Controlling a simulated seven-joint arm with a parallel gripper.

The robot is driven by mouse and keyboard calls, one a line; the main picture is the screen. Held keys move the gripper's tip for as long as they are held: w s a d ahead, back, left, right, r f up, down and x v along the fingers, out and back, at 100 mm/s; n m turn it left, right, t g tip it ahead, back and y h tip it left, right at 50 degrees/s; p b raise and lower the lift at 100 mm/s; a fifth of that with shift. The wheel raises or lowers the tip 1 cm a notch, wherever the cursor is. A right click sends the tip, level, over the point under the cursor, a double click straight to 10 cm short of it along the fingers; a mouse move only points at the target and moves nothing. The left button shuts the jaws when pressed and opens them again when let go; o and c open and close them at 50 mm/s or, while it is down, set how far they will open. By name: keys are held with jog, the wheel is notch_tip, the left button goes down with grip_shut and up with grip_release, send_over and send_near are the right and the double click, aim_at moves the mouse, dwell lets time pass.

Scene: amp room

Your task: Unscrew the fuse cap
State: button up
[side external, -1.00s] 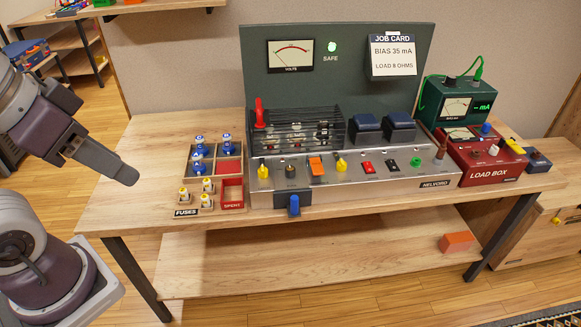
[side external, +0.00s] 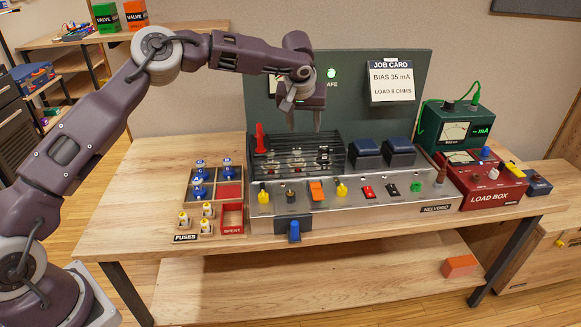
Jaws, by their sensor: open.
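My gripper (side external: 304,122) points down with its two fingers apart and empty. In the picture it is in front of the dark green back panel, above the black cage over the valves. A silver amplifier chassis (side external: 410,204) on the bench carries a row of controls along its sloped front. Among them is a small dark round cap (side external: 291,196) between a yellow knob (side external: 263,194) and an orange switch (side external: 316,188). It may be the fuse cap, but I see no readable label on it. My gripper is well above this row and touches nothing there.
A black cage (side external: 285,160) with a red lever (side external: 259,136) stands behind the controls. A red load box (side external: 490,190) stands at right.

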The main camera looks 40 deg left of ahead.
aim_at(290, 193)
jog(key=s+f+g, duration=0.1)
jog(key=s+f, duration=0.1)
jog(key=f, duration=0.1)
jog(key=s+f+g+h, duration=0.1)
jog(key=s+f+g, duration=0.1)
jog(key=f, duration=0.2)
jog(key=s+d+f+g, duration=0.1)
jog(key=s+f, duration=0.1)
jog(key=f, duration=0.2)
jog(key=shift+s+d+g+h, duration=0.1)
jog(key=shift+s+g+h, duration=0.3)
notch_tip(290, 193, down, 6)
jog(key=shift+f, duration=0.25)
grip_shut()
